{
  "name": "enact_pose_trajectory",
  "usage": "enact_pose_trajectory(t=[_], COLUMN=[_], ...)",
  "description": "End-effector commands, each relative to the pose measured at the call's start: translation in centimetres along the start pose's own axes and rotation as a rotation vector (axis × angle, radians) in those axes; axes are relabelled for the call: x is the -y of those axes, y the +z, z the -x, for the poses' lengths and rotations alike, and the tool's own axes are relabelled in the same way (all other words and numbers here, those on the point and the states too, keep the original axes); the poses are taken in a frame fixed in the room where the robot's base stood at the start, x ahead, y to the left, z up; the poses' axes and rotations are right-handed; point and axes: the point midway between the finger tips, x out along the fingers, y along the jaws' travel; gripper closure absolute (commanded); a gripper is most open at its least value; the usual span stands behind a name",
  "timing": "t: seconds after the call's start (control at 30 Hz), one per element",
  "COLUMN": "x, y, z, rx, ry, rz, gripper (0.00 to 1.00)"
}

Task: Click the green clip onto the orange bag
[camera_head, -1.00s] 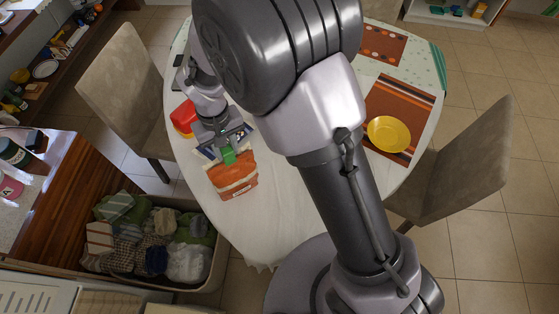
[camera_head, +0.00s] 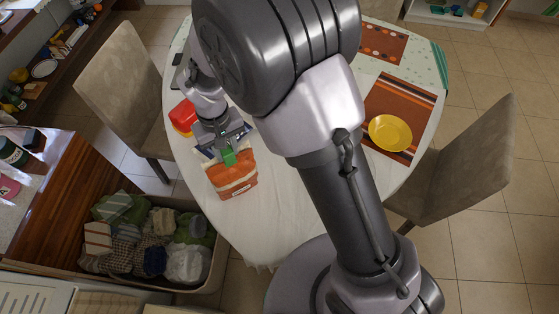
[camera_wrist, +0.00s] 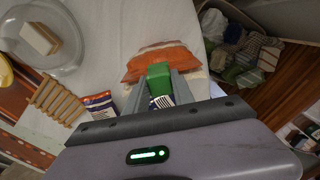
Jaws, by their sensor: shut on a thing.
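The orange bag (camera_head: 232,179) lies on the white-covered table near its front left edge, in the head view. In the wrist view the orange bag (camera_wrist: 165,60) is just ahead of the fingers. The green clip (camera_wrist: 159,76) is between the fingertips of my gripper (camera_wrist: 160,88), and its far end overlaps the bag's near part. In the head view the green clip (camera_head: 229,158) shows at the bag's top edge below my gripper (camera_head: 226,150). My gripper is shut on the clip. Whether the clip grips the bag or only touches it, I cannot tell.
A red container (camera_head: 183,116) stands left of my wrist. A yellow plate (camera_head: 390,133) sits on a striped mat at the right. The wrist view shows a wooden rack (camera_wrist: 57,99), a blue-orange packet (camera_wrist: 99,105) and a clear domed dish (camera_wrist: 42,38). A cloth-filled bin (camera_head: 208,266) stands beyond the table edge.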

Motion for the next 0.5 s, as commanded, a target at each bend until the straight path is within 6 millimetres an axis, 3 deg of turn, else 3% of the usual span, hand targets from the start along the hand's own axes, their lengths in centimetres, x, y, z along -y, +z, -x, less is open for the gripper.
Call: enact_pose_trajectory(t=[0.5], x=[0.0], y=[0.0], z=[-0.47], rx=[0.0], ry=[0.0], rz=[0.0], gripper=[1.0])
